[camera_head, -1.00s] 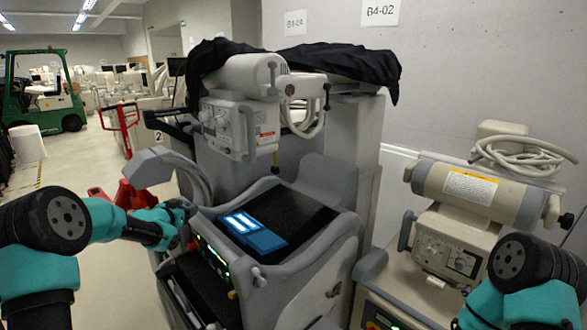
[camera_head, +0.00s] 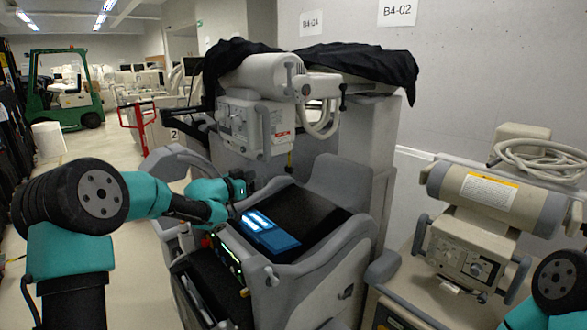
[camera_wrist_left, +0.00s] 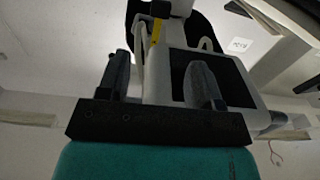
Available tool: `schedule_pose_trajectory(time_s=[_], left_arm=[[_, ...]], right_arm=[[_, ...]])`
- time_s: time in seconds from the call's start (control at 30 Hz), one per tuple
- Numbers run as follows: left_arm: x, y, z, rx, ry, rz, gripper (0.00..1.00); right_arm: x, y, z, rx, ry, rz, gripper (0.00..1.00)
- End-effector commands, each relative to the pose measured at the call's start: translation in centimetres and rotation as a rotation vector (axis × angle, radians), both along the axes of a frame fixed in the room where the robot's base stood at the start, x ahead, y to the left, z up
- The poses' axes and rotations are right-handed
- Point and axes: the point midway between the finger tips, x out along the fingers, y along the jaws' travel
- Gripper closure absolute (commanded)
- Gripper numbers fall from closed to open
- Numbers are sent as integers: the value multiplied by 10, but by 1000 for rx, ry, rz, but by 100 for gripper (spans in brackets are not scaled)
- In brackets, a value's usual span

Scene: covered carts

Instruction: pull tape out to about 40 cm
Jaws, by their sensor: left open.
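A short yellow and dark tape end (camera_head: 289,160) hangs below the white X-ray head (camera_head: 243,125) of the covered cart. In the left wrist view, a yellow strip (camera_wrist_left: 156,32), seemingly the same tape, shows beyond the fingers, slightly left of the middle of the gap. My left gripper (camera_head: 243,184) is left of the tape and a little lower, above the cart's left edge, apart from the tape. In the left wrist view its two fingers (camera_wrist_left: 160,85) are spread with nothing held between them. Of my right arm only a link shows at the lower right; its gripper is out of view.
The cart (camera_head: 352,255) has a dark top with a lit blue screen (camera_head: 270,233) below the head. A black cover (camera_head: 350,65) drapes over it. A second cart's beige tube (camera_head: 485,195) stands at right. Open floor lies at left, with a green forklift (camera_head: 65,95) far back.

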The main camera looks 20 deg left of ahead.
Motion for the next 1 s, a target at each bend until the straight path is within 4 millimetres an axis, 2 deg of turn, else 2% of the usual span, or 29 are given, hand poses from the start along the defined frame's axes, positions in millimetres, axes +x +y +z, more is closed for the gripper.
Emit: schedule_pose_trajectory(time_s=[0.8, 1.0], left_arm=[[110, -78, -1, 2, -1, -1, 40], [127, -89, 0, 1, -1, 0, 40]], right_arm=[[0, 0, 0, 0, 0, 0, 55], [0, 0, 0, 0, 0, 0, 55]])
